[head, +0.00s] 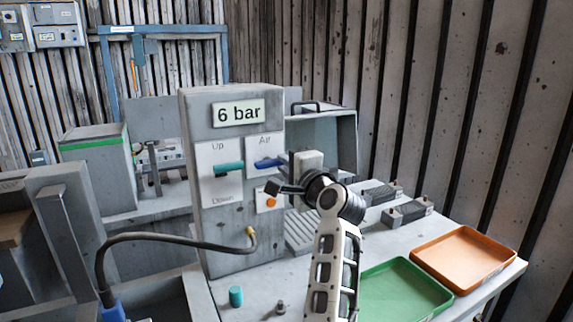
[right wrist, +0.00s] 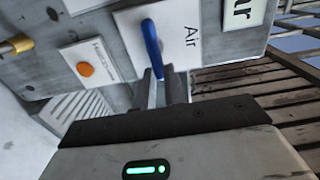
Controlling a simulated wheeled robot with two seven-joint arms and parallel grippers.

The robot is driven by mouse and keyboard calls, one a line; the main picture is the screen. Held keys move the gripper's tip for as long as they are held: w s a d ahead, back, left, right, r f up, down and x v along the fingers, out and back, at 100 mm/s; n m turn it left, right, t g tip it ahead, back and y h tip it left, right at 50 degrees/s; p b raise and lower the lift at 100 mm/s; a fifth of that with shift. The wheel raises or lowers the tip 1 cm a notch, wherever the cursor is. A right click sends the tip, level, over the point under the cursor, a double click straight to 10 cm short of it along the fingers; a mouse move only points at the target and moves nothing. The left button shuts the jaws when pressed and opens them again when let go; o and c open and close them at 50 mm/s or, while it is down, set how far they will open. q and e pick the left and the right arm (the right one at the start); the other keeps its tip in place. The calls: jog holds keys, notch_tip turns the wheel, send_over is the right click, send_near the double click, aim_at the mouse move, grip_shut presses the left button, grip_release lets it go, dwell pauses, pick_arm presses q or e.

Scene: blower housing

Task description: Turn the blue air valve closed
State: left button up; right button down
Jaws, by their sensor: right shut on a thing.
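The blue air valve (head: 267,163) is a lever handle on a white plate marked "Air", on the front of the grey panel (head: 230,240). In the head view the handle lies nearly level, its free end to the right. My right gripper (head: 286,160) reaches it from the right and is shut on that free end. In the right wrist view the blue handle (right wrist: 151,42) runs down between the two fingertips of the gripper (right wrist: 163,82). My left gripper is not in view.
A teal lever (head: 229,169) marked "Up" and "Down" is left of the valve. An orange button (head: 271,201) is below it. A sign (head: 238,113) reads "6 bar". A hose (head: 170,238) joins the panel. Green (head: 403,291) and orange (head: 463,259) trays are at right.

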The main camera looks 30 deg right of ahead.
dwell(0.5)
jog(key=c, duration=1.5)
grip_release()
jog(key=shift+o, duration=0.2)
jog(key=shift+s, duration=0.1)
